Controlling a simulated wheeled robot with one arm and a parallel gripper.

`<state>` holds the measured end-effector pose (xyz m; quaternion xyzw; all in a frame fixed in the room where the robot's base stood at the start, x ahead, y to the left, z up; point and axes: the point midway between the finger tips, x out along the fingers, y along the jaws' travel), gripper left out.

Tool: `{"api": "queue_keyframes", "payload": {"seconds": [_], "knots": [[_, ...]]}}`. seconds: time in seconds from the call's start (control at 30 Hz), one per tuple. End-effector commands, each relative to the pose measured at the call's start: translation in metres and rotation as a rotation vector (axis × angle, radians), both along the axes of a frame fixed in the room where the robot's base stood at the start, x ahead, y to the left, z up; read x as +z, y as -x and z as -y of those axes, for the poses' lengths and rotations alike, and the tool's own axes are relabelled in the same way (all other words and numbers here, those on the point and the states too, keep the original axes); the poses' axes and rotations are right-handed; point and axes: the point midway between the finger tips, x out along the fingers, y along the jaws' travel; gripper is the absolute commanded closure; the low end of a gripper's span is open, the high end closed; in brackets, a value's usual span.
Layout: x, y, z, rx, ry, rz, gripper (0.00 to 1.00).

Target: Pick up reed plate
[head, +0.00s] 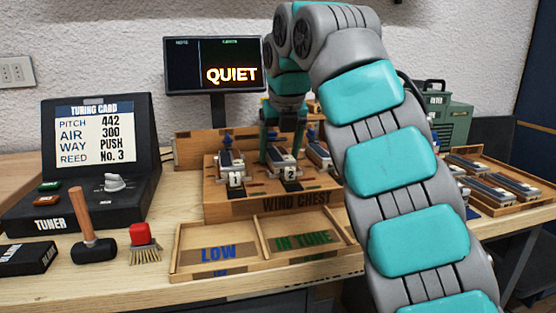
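A reed plate on a block marked 1 (233,161) sits at the left of the wooden wind chest (270,207). A second reed plate, on the block marked 2 (290,172), sits at the middle. A third (318,153) is partly hidden behind my arm. My gripper (283,152) points down just behind and above the plate at 2. The gap between its fingertips is small and partly hidden, so I cannot tell its opening or whether it touches the plate. More reed plates (513,184) lie in a wooden rack at the right.
A two-part tray marked LOW (218,253) and IN TUNE (302,240) stands in front of the chest. A tuner (75,190), mallet (93,248) and brush (145,246) are at the left. A screen (214,64) reading QUIET stands behind. A green machine (443,117) is at back right.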

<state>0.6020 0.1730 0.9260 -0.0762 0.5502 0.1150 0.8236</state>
Motion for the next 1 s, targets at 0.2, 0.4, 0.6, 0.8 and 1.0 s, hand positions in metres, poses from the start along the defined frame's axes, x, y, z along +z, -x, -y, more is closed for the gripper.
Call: {"api": "queue_keyframes", "payload": {"seconds": [0.2,0.4,0.6,0.8,1.0], "knots": [[-0.0001,0.0,-0.0001,0.0,0.0,0.0,0.51],[-0.0001,0.0,-0.0002,0.0,0.0,0.0,0.73],[-0.0001,0.0,-0.0002,0.0,0.0,0.0,0.96],[-0.0001,0.0,-0.0001,0.0,0.0,0.0,1.0],[0.0023,0.001,-0.0026,0.001,0.0,0.0,1.0]]}}
